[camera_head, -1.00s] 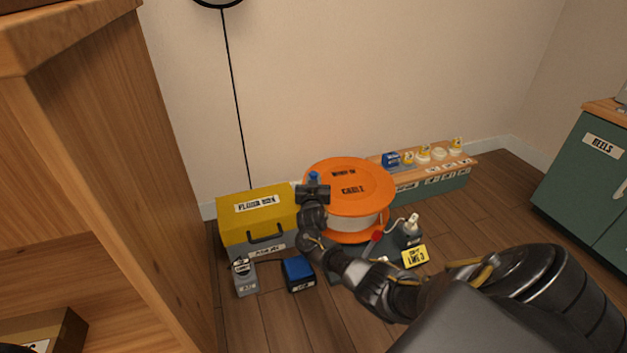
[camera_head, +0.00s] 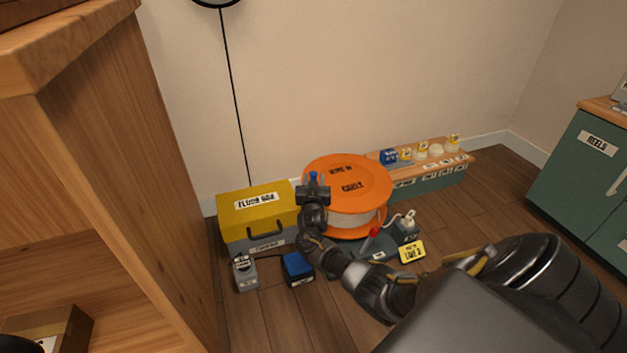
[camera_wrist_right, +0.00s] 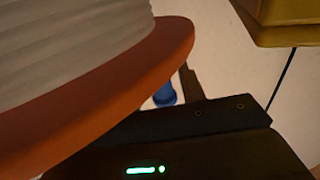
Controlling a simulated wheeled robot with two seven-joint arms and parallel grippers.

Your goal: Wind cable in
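An orange cable reel (camera_head: 365,177) stands on the floor by the wall, with pale cable (camera_head: 352,221) wound between its two flanges. My right gripper (camera_head: 313,188) is at the reel's left edge, beside a small blue knob (camera_head: 314,175). In the right wrist view the blue knob (camera_wrist_right: 165,95) shows just beyond the dark gripper body, by the orange rim (camera_wrist_right: 160,55). Whether the fingers are closed on it is hidden. A red handle (camera_head: 371,237) stands in front of the reel.
A yellow-lidded box (camera_head: 270,214) is left of the reel. A grey device (camera_head: 244,275) and a blue-topped box (camera_head: 298,267) stand in front. A low wooden-topped bench (camera_head: 440,165) is behind right. A tall wooden shelf (camera_head: 150,170) fills the left; a green cabinet (camera_head: 580,180) is right.

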